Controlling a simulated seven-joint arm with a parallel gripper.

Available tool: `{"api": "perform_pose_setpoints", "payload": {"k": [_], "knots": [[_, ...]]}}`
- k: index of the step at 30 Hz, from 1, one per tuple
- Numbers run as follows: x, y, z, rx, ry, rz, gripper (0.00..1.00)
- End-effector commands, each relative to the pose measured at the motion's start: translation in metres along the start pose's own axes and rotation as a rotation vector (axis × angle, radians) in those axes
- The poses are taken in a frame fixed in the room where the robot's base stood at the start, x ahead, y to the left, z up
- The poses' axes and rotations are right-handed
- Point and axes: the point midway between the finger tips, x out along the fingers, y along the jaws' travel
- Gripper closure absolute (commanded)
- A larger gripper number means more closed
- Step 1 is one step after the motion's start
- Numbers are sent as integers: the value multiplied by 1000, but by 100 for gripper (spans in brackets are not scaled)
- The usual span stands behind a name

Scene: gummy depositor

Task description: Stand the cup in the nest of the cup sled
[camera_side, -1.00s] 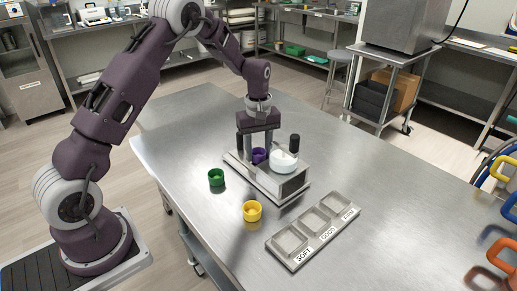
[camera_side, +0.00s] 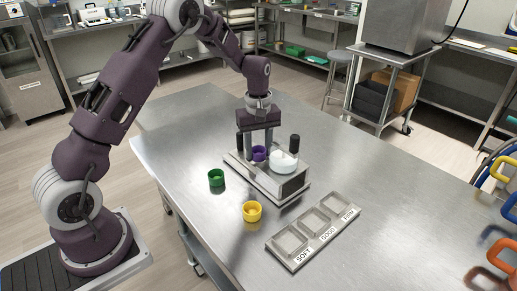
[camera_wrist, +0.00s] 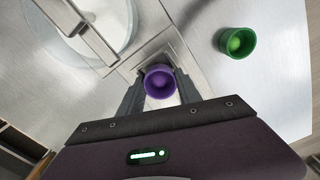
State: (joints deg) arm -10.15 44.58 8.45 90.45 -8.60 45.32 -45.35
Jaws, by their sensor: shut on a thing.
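The purple cup (camera_side: 259,153) is upright between the fingers of my gripper (camera_side: 259,151), which is shut on it. In the wrist view the cup (camera_wrist: 160,82) shows its round open mouth between the two fingertips (camera_wrist: 158,88). The cup is at the left part of the metal depositor unit (camera_side: 292,192), beside its white round bowl (camera_side: 284,161). I cannot tell whether the cup's base touches the unit.
A green cup (camera_side: 216,178) and a yellow cup (camera_side: 252,211) stand on the steel table (camera_side: 180,135) in front of the unit. A tray of three square compartments (camera_side: 302,262), labelled SOFT, GOOD and FIRM, lies to the right. A black post (camera_side: 294,144) rises behind the bowl.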

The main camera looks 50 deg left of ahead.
Motion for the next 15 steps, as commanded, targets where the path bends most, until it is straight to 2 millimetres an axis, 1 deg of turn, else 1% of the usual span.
{"api": "perform_pose_setpoints", "payload": {"k": [8, 15], "knots": [[1, 0, 0, 0, 0, 0, 100], [9, 0, 0, 1, -1, -1, 100]]}}
